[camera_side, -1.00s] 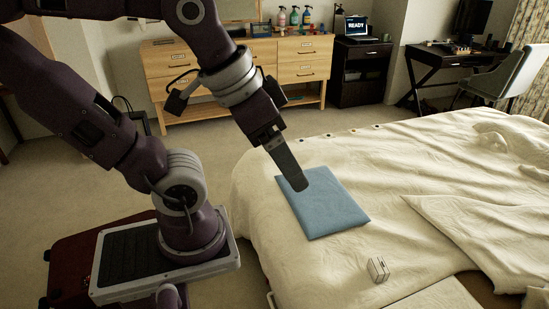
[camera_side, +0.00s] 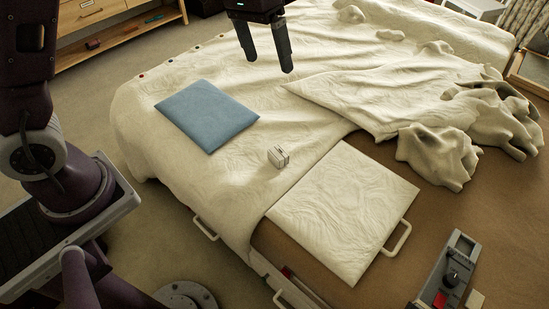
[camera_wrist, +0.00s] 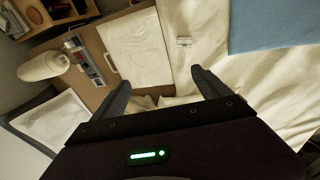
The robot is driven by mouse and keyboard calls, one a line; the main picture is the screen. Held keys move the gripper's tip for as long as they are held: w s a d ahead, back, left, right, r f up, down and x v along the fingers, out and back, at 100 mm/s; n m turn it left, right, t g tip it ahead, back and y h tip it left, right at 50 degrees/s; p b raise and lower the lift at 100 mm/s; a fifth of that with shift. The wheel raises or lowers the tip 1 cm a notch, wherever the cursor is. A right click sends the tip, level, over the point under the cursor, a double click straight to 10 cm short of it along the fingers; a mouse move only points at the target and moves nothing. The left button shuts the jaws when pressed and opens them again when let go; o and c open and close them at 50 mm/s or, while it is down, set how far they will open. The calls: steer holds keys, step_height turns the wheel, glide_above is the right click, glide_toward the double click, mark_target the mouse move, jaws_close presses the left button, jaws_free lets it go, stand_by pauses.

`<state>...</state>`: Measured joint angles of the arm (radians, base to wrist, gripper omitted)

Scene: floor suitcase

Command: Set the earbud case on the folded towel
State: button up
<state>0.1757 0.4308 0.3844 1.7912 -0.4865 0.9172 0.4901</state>
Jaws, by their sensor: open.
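The earbud case (camera_side: 278,157) is a small white box lying on the cream bedcover. It also shows in the wrist view (camera_wrist: 184,41), beyond my fingertips. The folded towel (camera_side: 208,113) is a flat blue rectangle on the bed, to the left of the case and apart from it. Part of the towel shows at the upper right of the wrist view (camera_wrist: 270,25). My gripper (camera_side: 269,65) is open and empty, pointing down above the bed, farther back than the case. Its two fingers stand apart in the wrist view (camera_wrist: 160,80).
A pale flat panel (camera_side: 345,211) lies to the right of the case. Rumpled cloth (camera_side: 438,155) is heaped farther right. A grey device with a red part (camera_side: 447,272) sits at the lower right. The bedcover around the case is clear.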

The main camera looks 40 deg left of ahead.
steer(key=w+f, duration=0.5)
steer(key=f, duration=0.3)
steer(key=m+g+y, duration=0.2)
glide_toward(278, 153)
step_height(278, 153, down, 11)
steer(key=shift+s+d+r+m+g+y, duration=0.1)
steer(key=shift+m+y, duration=0.05)
steer(key=shift+m, duration=0.25)
steer(key=shift+r+m+g+y, duration=0.1)
steer(key=shift+m+y, duration=0.1)
steer(key=shift+m, duration=0.2)
steer(key=shift+s+m+g+y, duration=0.1)
steer(key=shift+m+y, duration=0.05)
steer(key=shift+m, duration=0.25)
